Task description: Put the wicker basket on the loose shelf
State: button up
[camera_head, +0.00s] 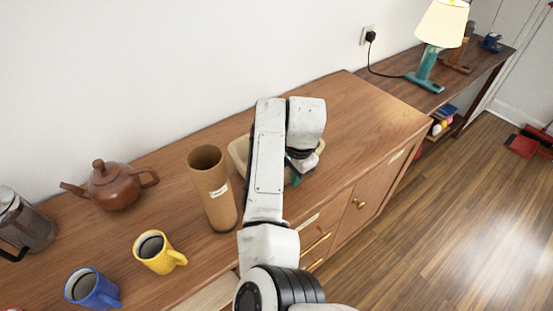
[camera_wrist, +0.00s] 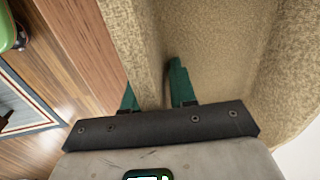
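The wicker basket (camera_head: 237,152) is pale beige and stands on the wooden cabinet top, largely hidden behind my arm. In the wrist view its textured wall and inside (camera_wrist: 215,45) fill the upper middle and right. My gripper (camera_head: 298,167) is low at the basket's near right side. In the wrist view the green fingers of my gripper (camera_wrist: 153,95) straddle the basket wall, one inside and one outside, close against it. The basket looks to be resting on the cabinet. I cannot pick out the loose shelf with certainty.
A tall brown cylinder (camera_head: 213,189) stands just left of the basket. A teapot (camera_head: 112,186), yellow mug (camera_head: 158,253), blue mug (camera_head: 93,287) and French press (camera_head: 25,222) stand further left. The cabinet top right of my arm (camera_head: 370,110) is clear. A lamp (camera_head: 437,40) stands back right.

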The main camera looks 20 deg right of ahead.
grip_shut()
jog(key=shift+r, duration=0.1)
dwell(0.3)
